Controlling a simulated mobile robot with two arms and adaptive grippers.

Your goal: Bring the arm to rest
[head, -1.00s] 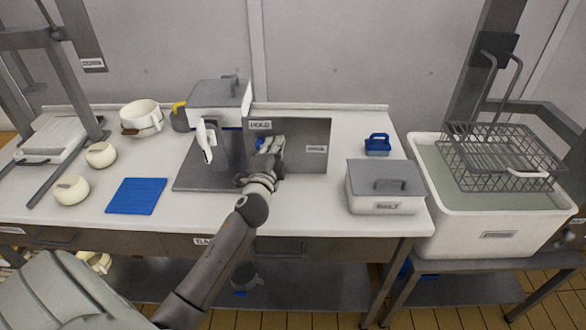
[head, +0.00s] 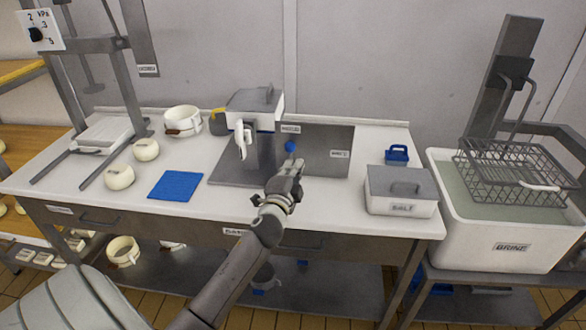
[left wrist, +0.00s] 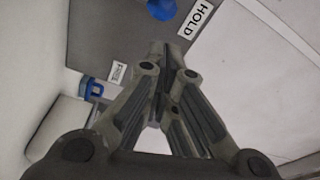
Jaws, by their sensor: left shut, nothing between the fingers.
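My left arm reaches in from the lower left in the head view. Its gripper (head: 290,172) is shut and empty, in front of the grey panel (head: 325,150) with its HOLD label. A blue knob (head: 290,146) on the panel lies just beyond the fingertips, apart from them as far as I can tell. In the left wrist view the closed fingers (left wrist: 162,60) point toward the panel, and the blue knob (left wrist: 161,9) shows above them. My right gripper is not in view.
A grey-lidded SALT box (head: 401,205) stands right of the gripper. A white BRINE tub (head: 500,240) with a wire basket (head: 515,170) is farther right. A blue mat (head: 176,186), two cheeses and a white pot (head: 183,121) lie left. The table front is clear.

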